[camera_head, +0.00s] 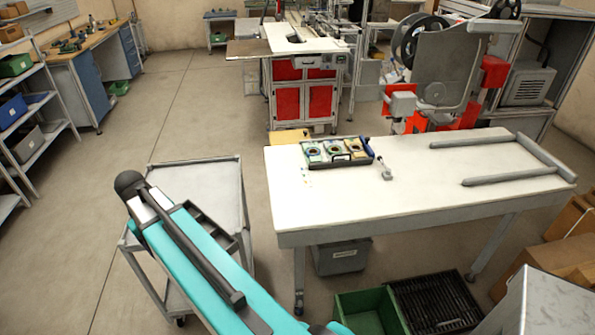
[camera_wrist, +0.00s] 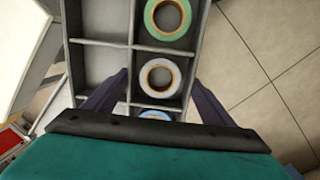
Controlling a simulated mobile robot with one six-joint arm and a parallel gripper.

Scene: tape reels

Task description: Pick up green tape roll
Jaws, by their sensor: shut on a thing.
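The green tape roll (camera_wrist: 168,17) lies flat in a dark compartment of the divided tray (camera_wrist: 131,30) at the top of the wrist view. A white-lavender roll (camera_wrist: 149,79) lies in the compartment below it, and a blue roll (camera_wrist: 156,114) shows partly, cut off by my gripper's body. My gripper (camera_wrist: 160,74) has its two dark fingers on either side of the tray's roll column, at the lavender roll's level. It is shut on what looks like the tray; the exact contact is unclear. The green roll is clear of the fingers. In the head view my arm hides the fingers.
The tray (camera_head: 236,241) sits on a grey cart (camera_head: 180,178) under my arm. To the right, a white table (camera_head: 420,190) holds a box of rolls (camera_head: 362,158), a small white-grey object (camera_head: 384,171) and grey rails (camera_head: 510,176). Floor left of the cart is open.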

